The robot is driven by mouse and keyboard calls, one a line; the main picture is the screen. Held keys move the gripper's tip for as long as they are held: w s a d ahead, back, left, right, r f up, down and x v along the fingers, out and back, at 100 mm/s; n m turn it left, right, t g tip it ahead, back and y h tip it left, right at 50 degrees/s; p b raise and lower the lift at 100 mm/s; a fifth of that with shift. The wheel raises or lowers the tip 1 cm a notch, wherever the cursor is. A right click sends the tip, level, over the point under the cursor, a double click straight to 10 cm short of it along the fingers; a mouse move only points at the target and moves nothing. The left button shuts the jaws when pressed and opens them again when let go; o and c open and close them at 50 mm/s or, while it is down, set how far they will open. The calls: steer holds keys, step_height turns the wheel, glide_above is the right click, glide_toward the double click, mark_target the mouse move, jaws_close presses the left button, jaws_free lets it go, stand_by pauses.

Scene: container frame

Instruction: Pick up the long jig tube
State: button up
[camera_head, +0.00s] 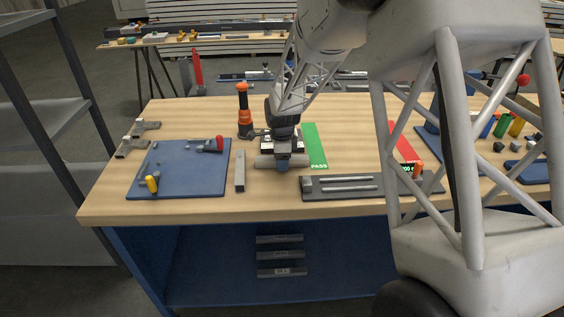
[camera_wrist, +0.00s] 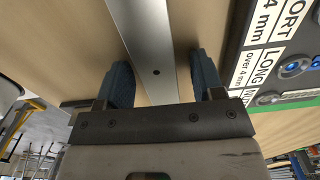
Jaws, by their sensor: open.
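My gripper (camera_head: 283,167) points down over the middle of the bench in the head view. In the wrist view its two blue fingers (camera_wrist: 162,70) are apart. A flat-faced silver-grey tube (camera_wrist: 143,30) with a small dark hole runs lengthwise between them, with gaps at both sides. I cannot tell whether the fingertips reach down beside it. In the head view my gripper hides much of what is under it. Another grey square tube (camera_head: 240,171) lies on the bench just left of my gripper.
A blue mat (camera_head: 180,172) with small tools lies left. An orange-topped tool (camera_head: 244,112) stands behind. A green PASS strip (camera_head: 315,147) and dark tray with rods (camera_head: 310,190) lie right. A board labelled LONG (camera_wrist: 262,66) is close beside the right finger. The bench front is clear.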

steer(key=c, duration=1)
steer(key=shift+c, duration=0.2)
steer(key=shift+r, duration=5.05)
steer(key=w+a, duration=0.4)
steer(key=a, duration=0.8)
steer(key=w+a+f, duration=0.1)
steer(key=w+a, duration=0.2)
steer(key=a, duration=0.9)
steer(key=w+a, duration=0.4)
steer(key=a, duration=0.8)
steer(key=shift+w+f, duration=0.3)
